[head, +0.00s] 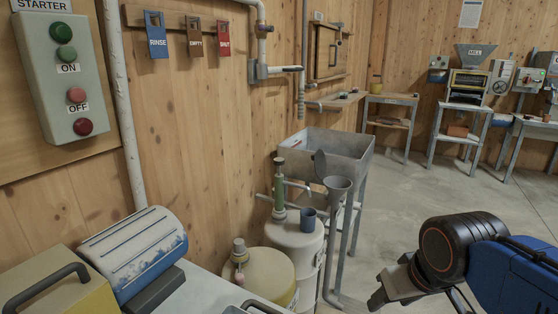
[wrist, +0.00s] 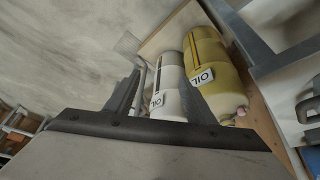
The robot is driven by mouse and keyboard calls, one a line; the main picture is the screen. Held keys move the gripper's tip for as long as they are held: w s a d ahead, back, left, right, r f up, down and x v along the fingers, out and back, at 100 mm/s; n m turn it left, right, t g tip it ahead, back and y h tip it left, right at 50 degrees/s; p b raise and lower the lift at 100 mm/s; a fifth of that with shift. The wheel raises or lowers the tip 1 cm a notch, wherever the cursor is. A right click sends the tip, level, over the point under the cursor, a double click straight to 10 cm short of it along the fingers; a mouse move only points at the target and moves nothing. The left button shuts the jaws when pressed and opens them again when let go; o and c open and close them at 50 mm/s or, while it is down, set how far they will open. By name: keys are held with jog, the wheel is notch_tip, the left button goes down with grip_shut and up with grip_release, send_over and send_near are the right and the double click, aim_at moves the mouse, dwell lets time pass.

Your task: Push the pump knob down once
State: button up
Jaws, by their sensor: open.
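A hand pump with a green barrel (head: 280,193) stands upright on a white drum (head: 295,238) in the head view. Its dark knob (head: 280,161) is at the top of the rod. My gripper (head: 378,297) is at the lower right of the head view, to the right of the drum and apart from the pump. In the wrist view, its two dark fingers (wrist: 160,85) are spread with nothing held between them. The white drum (wrist: 170,75), labelled OIL, shows beyond the fingers. I cannot make out the pump knob in the wrist view.
A yellow drum (head: 267,275) stands in front of the white one. A metal sink (head: 325,150) stands behind. The floor (head: 430,195) to the right is clear.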

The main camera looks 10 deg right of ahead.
jog(key=shift+w+r, duration=0.2)
jog(key=shift+r, duration=0.05)
jog(key=c, duration=0.5)
jog(key=shift+w+a+r+n, duration=0.15)
jog(key=shift+w+r+n, duration=0.15)
jog(key=shift+w+r, duration=0.8)
grip_shut()
jog(key=w+a+r+n+g, duration=0.1)
jog(key=w+a+r+n, duration=0.15)
jog(key=w+r, duration=0.8)
jog(key=w+a+r+n+g, duration=0.25)
jog(key=w+r, duration=0.55)
jog(key=w, duration=0.5)
jog(key=w+a+n, duration=0.1)
jog(key=w+a, duration=0.3)
jog(key=w, duration=0.4)
jog(key=w+a+r+n+g, duration=0.1)
jog(key=w+a, duration=0.3)
jog(key=w, duration=0.4)
jog(key=w+a+n+g+h, duration=0.1)
jog(key=w+a+n, duration=0.2)
jog(key=w, duration=0.6)
jog(key=shift+a+r, duration=0.2)
jog(key=shift+a, duration=0.45)
jog(key=shift+f, duration=0.15)
